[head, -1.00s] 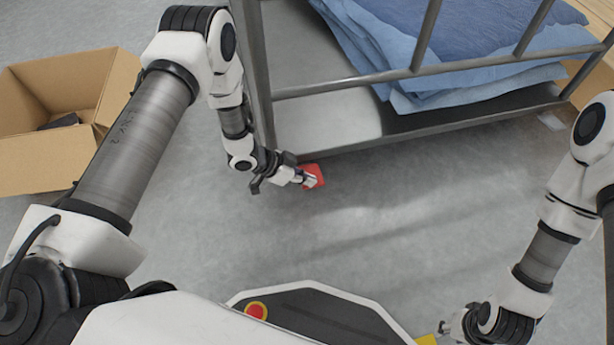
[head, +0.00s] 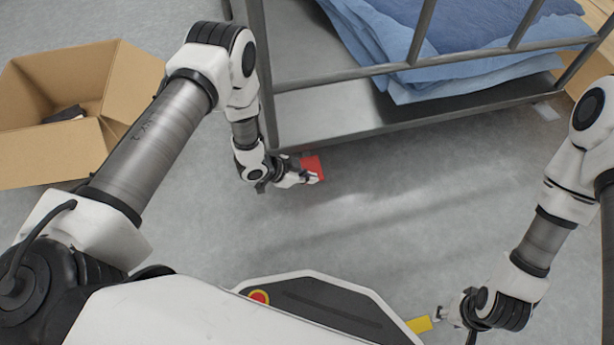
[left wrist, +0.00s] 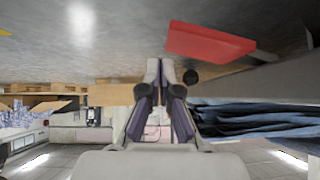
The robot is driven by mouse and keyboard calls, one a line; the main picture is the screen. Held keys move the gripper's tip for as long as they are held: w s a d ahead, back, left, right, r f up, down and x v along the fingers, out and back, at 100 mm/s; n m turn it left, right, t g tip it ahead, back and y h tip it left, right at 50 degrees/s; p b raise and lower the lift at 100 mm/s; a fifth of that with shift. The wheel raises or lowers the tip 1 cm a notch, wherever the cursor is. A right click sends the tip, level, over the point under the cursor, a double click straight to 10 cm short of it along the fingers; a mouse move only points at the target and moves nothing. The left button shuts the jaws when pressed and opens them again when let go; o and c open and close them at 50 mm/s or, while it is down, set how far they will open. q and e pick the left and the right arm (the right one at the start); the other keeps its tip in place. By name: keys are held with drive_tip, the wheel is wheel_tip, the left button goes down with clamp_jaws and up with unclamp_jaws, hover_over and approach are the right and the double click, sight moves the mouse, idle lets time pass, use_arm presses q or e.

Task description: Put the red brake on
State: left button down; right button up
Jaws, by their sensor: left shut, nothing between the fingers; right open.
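The red brake (head: 312,166) is a flat red pedal low at the near left corner of the metal cart (head: 330,112). In the left wrist view the red brake (left wrist: 208,43) lies above and to the right of my left fingertips, with a gap visible between them in the picture. My left gripper (head: 312,178) is shut and empty, beside the pedal; its fingertips (left wrist: 160,66) meet in the left wrist view. In the head view its tip overlaps the pedal's lower edge, and I cannot tell if they touch. My right gripper (head: 443,314) is open at the lower right, far from the brake.
Blue folded cloths (head: 450,50) lie on the cart. An open cardboard box (head: 75,150) stands on the floor at the left. The grey floor (head: 400,220) in front of the cart is clear.

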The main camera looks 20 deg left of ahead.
use_arm(q)
drive_tip(key=d+p+v, duration=0.1)
drive_tip(key=p+v, duration=0.3)
drive_tip(key=v, duration=0.7)
drive_tip(key=shift+s+d+r+p, duration=0.2)
drive_tip(key=shift+s+r+p, duration=0.2)
drive_tip(key=shift+s+r, duration=0.05)
use_arm(e)
wheel_tip(320, 180, up, 6)
drive_tip(key=shift+s+r, duration=0.2)
drive_tip(key=shift+s, duration=0.1)
use_arm(q)
drive_tip(key=shift+w+r, duration=0.1)
use_arm(e)
drive_tip(key=shift+a, duration=0.1)
